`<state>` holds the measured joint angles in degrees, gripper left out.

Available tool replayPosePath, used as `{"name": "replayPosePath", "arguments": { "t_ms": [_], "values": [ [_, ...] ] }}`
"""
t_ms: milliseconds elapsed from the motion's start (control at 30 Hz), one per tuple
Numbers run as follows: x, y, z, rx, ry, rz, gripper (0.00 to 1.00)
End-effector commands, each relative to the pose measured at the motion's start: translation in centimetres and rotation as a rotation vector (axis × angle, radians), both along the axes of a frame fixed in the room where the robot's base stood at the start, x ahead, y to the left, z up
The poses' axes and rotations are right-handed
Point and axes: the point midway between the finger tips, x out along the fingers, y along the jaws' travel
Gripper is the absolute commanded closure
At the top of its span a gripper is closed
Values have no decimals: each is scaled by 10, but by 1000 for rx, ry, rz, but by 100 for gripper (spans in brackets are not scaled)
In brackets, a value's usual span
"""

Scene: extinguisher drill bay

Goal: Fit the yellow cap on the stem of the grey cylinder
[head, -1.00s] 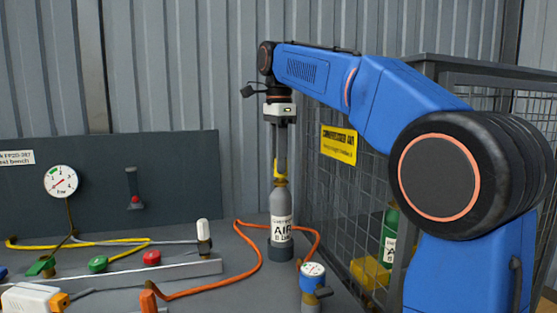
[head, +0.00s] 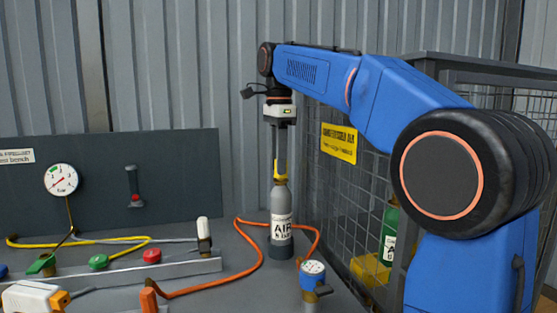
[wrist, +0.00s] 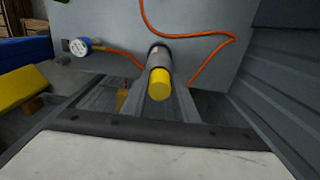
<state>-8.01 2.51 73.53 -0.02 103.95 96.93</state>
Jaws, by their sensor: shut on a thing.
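The yellow cap (head: 281,172) is between the fingers of my gripper (head: 280,165), which is shut on it. The grey cylinder (head: 280,205) stands upright on the bench, with a white AIR label on its body. The cap is directly above the cylinder's shoulder and appears to touch it or sit very close. The stem is hidden behind or inside the cap. In the wrist view the round yellow cap (wrist: 159,84) covers the near end of the cylinder (wrist: 158,57), between the fingers.
An orange hose (head: 258,265) loops around the cylinder's base. A blue-topped gauge (head: 313,275) stands in front, to the right. A mesh cage (head: 350,205) is close on the right. A rail with coloured knobs (head: 150,272) lies at the left.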

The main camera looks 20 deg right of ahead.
Motion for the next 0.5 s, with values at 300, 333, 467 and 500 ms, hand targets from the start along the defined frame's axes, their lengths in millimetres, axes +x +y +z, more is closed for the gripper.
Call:
{"name": "replayPosePath", "arguments": {
  "t_ms": [300, 333, 467, 500],
  "values": [
    [0, 0, -5, 0, 1, 0, 97],
    [0, 0, -5, 0, 1, 0, 97],
    [0, 0, -7, 0, 1, 0, 97],
    [0, 0, -8, 0, 1, 0, 97]
  ]
}}
